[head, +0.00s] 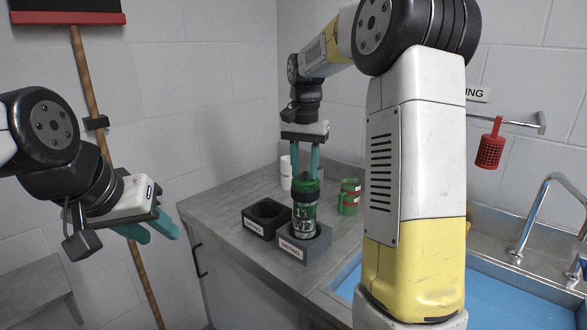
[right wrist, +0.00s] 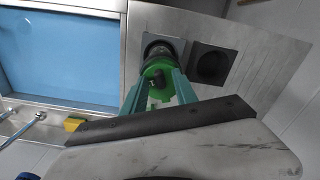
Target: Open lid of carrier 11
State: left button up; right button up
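A green carrier (head: 305,213) with a black upper part and a printed label stands upright in the grey holder (head: 318,247) on the counter. I cannot read its number clearly. My right gripper (head: 305,172) points straight down over it, with its teal fingers on either side of the carrier's top. The right wrist view shows the green top (right wrist: 158,69) between the fingertips (right wrist: 158,82); I cannot tell whether they press on it. My left gripper (head: 163,237) is at the left, away from the counter, with its fingers apart and nothing between them.
A black holder (head: 266,217) with an empty round hole stands left of the grey one. A sink with a blue basin (head: 490,295) and tap is at right.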

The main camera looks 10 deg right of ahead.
jog(key=shift+c, duration=0.4)
grip_shut()
jog(key=shift+d, duration=0.1)
